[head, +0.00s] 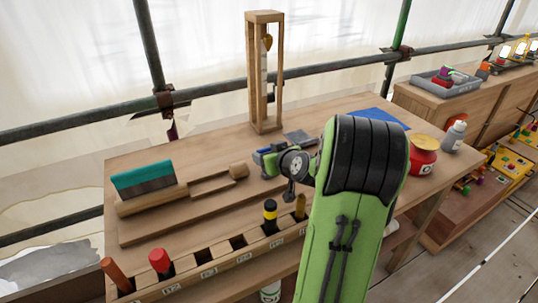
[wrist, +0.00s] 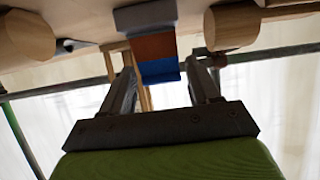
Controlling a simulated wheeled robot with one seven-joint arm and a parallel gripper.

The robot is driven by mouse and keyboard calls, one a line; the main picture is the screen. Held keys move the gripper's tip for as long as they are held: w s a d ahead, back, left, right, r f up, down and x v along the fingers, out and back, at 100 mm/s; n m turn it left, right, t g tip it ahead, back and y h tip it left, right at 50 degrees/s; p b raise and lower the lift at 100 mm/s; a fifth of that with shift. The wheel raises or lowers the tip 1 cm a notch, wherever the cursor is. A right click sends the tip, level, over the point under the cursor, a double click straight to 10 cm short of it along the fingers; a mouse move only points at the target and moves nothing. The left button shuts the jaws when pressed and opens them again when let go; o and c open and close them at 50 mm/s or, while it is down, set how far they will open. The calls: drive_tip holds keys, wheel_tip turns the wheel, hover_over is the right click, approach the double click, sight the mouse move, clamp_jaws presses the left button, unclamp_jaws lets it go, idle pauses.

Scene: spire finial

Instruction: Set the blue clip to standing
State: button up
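The blue clip seems to be the blue piece (wrist: 158,70) in the wrist view, with a brown band and a grey part beside it. My gripper (wrist: 165,62) is open, with one finger on each side of this piece and visible gaps. I see no firm contact. In the head view, my gripper (head: 276,163) is low over the workbench, partly hidden by my green arm. A small blue part (head: 262,151) shows beside it; I cannot tell clearly whether it is the clip. Its exact pose is unclear.
A wooden frame tower (head: 252,75) stands behind my gripper. A teal-topped brush (head: 143,178) and a wooden tool rack (head: 205,272) are left and in front. A red jar (head: 423,158), a grey bottle (head: 454,136) and a blue mat (head: 381,117) are at right.

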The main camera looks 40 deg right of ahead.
drive_tip(key=shift+o, duration=0.9)
wheel_tip(320, 180, up, 10)
drive_tip(key=p, duration=0.4)
